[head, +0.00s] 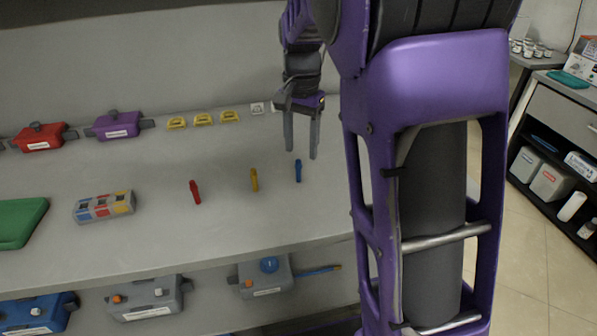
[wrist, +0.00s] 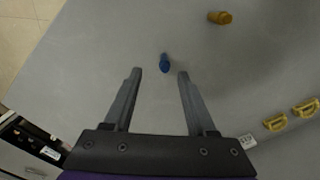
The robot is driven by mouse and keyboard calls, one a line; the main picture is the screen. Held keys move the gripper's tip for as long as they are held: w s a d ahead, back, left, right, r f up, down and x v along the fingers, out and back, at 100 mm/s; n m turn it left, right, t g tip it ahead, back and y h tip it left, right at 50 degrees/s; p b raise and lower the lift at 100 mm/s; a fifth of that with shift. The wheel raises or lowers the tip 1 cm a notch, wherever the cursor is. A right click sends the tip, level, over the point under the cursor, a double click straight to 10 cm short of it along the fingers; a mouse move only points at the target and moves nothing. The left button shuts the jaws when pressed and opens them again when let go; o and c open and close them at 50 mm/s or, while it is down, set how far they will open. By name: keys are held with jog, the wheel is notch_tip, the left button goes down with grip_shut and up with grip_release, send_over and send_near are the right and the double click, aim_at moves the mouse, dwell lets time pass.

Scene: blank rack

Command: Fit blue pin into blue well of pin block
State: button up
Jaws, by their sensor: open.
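The blue pin (head: 298,171) stands on the grey shelf, right of the yellow and red pins. It also shows in the wrist view (wrist: 165,63), just beyond the fingertips and roughly between them. My gripper (head: 301,152) is open and empty, with fingers pointing down, above and near the blue pin; its two fingers also show in the wrist view (wrist: 160,72). The pin block (head: 104,207) lies further left on the shelf, grey with blue, yellow and red parts on top. Its wells are too small to make out clearly.
The yellow pin (head: 254,180) and red pin (head: 195,192) stand left of the blue pin. Yellow brackets (head: 203,118) line the back. A green tray (head: 20,222) lies at the far left. The shelf between the red pin and block is clear.

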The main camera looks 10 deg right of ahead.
aim_at(298, 160)
jog(key=f, duration=0.3)
jog(key=f+b, duration=0.1)
jog(key=f, duration=0.1)
jog(key=shift+w+a, duration=0.2)
jog(key=shift+w, duration=0.1)
grip_shut()
